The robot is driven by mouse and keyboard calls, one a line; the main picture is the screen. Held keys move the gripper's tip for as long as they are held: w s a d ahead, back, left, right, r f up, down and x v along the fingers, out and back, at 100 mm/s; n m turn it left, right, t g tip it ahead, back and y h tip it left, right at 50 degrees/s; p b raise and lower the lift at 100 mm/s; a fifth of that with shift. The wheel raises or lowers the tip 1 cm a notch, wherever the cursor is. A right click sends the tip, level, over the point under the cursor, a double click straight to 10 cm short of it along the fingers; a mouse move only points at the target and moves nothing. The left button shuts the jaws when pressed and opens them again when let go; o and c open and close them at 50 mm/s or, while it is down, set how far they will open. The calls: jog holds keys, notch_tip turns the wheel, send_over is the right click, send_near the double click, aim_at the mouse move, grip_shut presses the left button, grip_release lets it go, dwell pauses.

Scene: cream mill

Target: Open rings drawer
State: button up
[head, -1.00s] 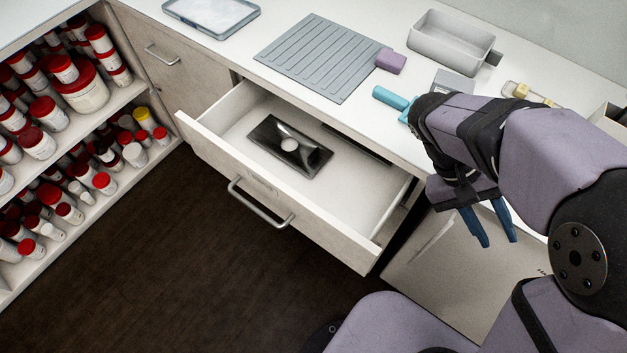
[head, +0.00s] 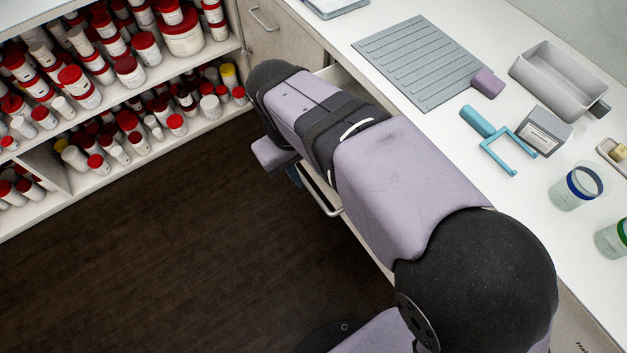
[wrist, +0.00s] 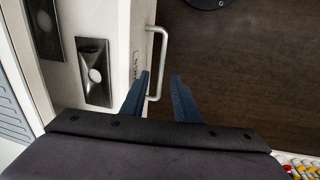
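A drawer (wrist: 143,28) stands open in the wrist view, its front carrying lettering too small to read. In the head view my arm hides most of it. Its bar handle (wrist: 163,50) shows in the wrist view, and part of it in the head view (head: 322,198). My gripper (wrist: 160,76) is open, its two blue fingers apart. The handle bar appears between the fingers in the wrist view; I cannot tell whether they touch it. In the head view the gripper (head: 293,175) is mostly hidden behind my arm.
A dark tray with a shiny piece (wrist: 94,72) lies in the drawer. The white counter (head: 380,135) holds a ribbed grey mat (head: 420,60), a grey bin (head: 560,80) and a teal tool (head: 478,120). A shelf of red-capped jars (head: 130,70) stands left. The dark floor (head: 190,250) is clear.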

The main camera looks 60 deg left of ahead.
aim_at(312, 190)
jog(key=shift+w+f, duration=0.2)
jog(key=shift+f, duration=1.7)
jog(key=shift+w+f, duration=0.2)
jog(key=shift+f, duration=1.65)
jog(key=shift+c, duration=0.3)
jog(key=shift+s, duration=0.1)
grip_shut()
